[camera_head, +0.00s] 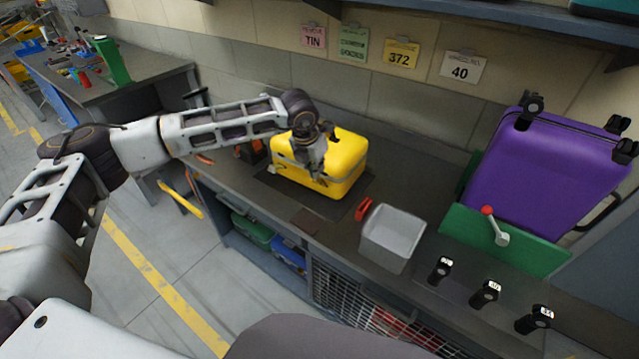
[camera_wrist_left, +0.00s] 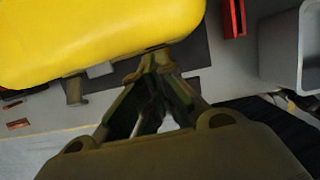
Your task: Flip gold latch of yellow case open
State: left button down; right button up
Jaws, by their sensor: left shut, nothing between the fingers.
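The yellow case (camera_head: 345,155) sits closed on a dark mat on the workbench, and it also fills the upper left of the left wrist view (camera_wrist_left: 90,35). My left gripper (camera_head: 318,174) reaches down over its front side. In the left wrist view the fingertips (camera_wrist_left: 153,58) are together at the case's lower edge, with nothing visible between them; I cannot tell whether they touch the case. A brownish latch (camera_wrist_left: 75,90) hangs out from the case edge, to the left of the fingertips. Any latch behind the fingers is hidden. My right gripper is not in view.
A grey open bin (camera_head: 392,240) and a red item (camera_head: 363,209) stand right of the case. A purple suitcase (camera_head: 545,165) stands behind a green panel (camera_head: 500,240) with a red-knobbed lever. The bench's front edge is close to the case.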

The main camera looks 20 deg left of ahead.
pick_arm(q)
jog(key=shift+b+x, duration=0.7)
jog(key=shift+x, duration=0.2)
jog(key=shift+f, duration=0.15)
jog(key=shift+d+f, duration=0.1)
